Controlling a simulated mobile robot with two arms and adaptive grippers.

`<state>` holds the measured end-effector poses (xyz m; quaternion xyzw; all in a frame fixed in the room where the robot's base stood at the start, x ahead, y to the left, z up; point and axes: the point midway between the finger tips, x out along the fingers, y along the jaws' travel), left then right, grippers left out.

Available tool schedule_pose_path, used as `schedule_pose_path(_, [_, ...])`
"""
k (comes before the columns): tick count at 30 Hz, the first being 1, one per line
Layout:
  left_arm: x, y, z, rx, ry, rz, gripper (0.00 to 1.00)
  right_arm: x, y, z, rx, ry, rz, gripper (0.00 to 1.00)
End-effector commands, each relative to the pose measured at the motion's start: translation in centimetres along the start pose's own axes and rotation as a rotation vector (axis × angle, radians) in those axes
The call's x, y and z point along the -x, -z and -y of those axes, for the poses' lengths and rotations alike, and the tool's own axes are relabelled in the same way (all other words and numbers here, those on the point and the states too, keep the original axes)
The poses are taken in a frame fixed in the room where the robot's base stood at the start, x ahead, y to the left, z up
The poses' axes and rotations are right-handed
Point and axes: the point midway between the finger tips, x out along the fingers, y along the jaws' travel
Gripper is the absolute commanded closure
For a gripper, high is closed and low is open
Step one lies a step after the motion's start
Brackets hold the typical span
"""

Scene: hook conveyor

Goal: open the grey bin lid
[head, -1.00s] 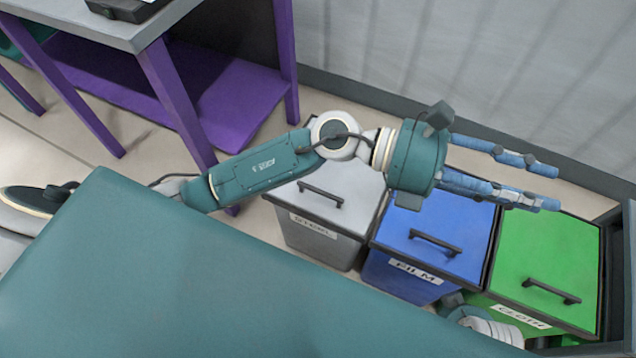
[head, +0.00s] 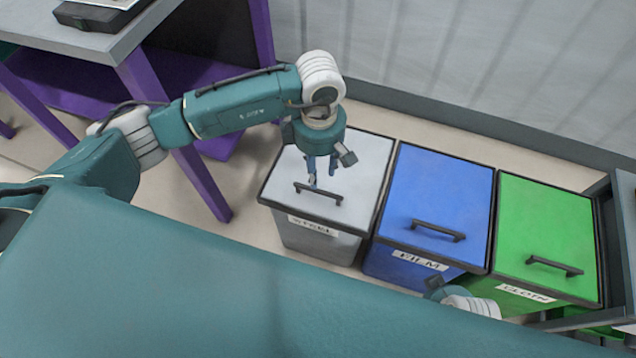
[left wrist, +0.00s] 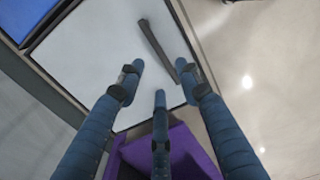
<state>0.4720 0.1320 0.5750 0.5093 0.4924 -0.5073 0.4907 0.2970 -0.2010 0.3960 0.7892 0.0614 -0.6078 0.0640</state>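The grey bin (head: 318,241), labelled STEEL, stands leftmost in the row, its lid (head: 362,170) shut flat. A dark bar handle (head: 318,194) sits near the lid's front edge. My left gripper (head: 322,176) points down over the lid, just behind the handle. In the left wrist view its three blue fingers (left wrist: 160,80) are spread and empty, above the pale lid (left wrist: 90,55), with the handle (left wrist: 159,49) beyond the fingertips. Whether they touch anything is unclear. Part of my right wrist (head: 452,296) shows at the bottom; its fingers are hidden.
A blue bin (head: 440,190) labelled FILM and a green bin (head: 548,220) labelled CLOTH stand close on the right. A purple-legged table (head: 150,50) is at the left. A grey wall (head: 480,60) rises behind, with a strip of floor before it.

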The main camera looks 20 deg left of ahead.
Motion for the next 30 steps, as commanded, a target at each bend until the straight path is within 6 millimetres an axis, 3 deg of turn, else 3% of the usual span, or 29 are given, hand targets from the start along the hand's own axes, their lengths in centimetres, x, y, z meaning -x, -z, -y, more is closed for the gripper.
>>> schedule_pose_path(3, [-2.7, -0.1, 0.2, 0.0, 0.005, 0.001, 0.65, 1.1, 0.4, -0.1, -0.001, -0.001, -0.009, 0.6])
schedule_pose_path(10, [-6.0, -0.1, 0.1, 0.0, 0.002, 0.002, 0.65, 3.0, 0.9, -0.2, -0.002, -0.003, -0.019, 0.6])
schedule_pose_path(23, [-7.0, -0.1, 0.1, -0.001, 0.0, 0.004, 0.65, 3.8, 1.0, -0.2, -0.003, -0.004, -0.02, 0.6])
schedule_pose_path(28, [-7.0, -0.1, 0.1, -0.001, 0.0, 0.004, 0.96, 3.8, 1.1, -0.2, -0.004, -0.004, -0.021, 0.6])
schedule_pose_path(30, [-7.0, -0.1, 0.1, -0.001, 0.0, 0.003, 1.0, 3.8, 1.1, -0.2, -0.004, -0.004, -0.021, 0.6])
